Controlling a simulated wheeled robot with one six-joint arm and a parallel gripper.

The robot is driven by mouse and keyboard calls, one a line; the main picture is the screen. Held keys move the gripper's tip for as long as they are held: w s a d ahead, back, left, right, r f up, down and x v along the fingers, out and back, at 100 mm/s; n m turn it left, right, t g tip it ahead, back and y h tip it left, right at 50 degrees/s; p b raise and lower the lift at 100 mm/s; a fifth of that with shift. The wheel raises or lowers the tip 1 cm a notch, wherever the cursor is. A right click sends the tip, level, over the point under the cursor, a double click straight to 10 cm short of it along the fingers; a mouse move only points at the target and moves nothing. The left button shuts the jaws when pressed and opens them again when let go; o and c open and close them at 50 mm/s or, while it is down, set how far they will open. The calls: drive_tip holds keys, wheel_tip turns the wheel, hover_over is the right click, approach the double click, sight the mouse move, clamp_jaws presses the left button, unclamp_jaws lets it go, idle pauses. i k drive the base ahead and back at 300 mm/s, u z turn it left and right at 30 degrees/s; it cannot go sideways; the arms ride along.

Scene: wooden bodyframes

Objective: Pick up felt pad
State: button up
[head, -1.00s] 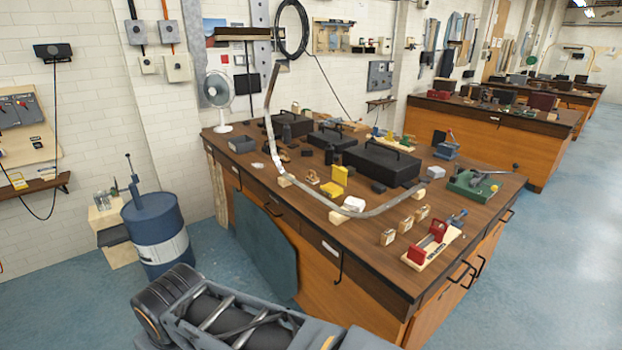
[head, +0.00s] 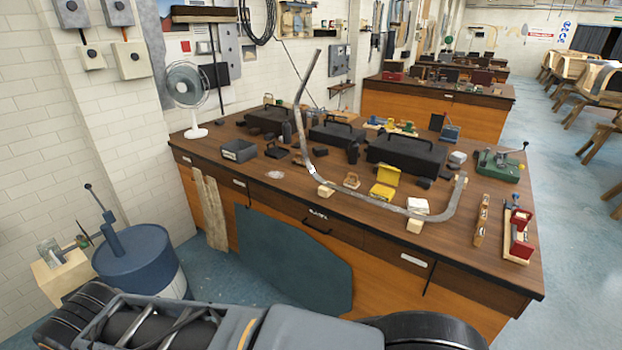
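I cannot tell for certain which thing is the felt pad. A small white pad-like piece (head: 418,206) lies beside the curved metal strip (head: 372,203), near the front of the wooden workbench (head: 240,178). A flat, pale round patch (head: 274,174) lies farther left on the bench top. Both are small, and their material is not clear. My gripper is not in view. Only parts of my own body show along the bottom edge, in front of and below the bench.
Black toolboxes (head: 406,155), a yellow box (head: 383,190), a grey tray (head: 238,151) and a red vise (head: 519,222) stand on the bench. A fan (head: 187,88) stands at its left back. A blue drum (head: 140,262) stands left on the floor.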

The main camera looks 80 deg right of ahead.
sight(354, 184)
drive_tip(key=i, duration=1.4)
drive_tip(key=z, duration=3.75)
drive_tip(key=i, duration=1.65)
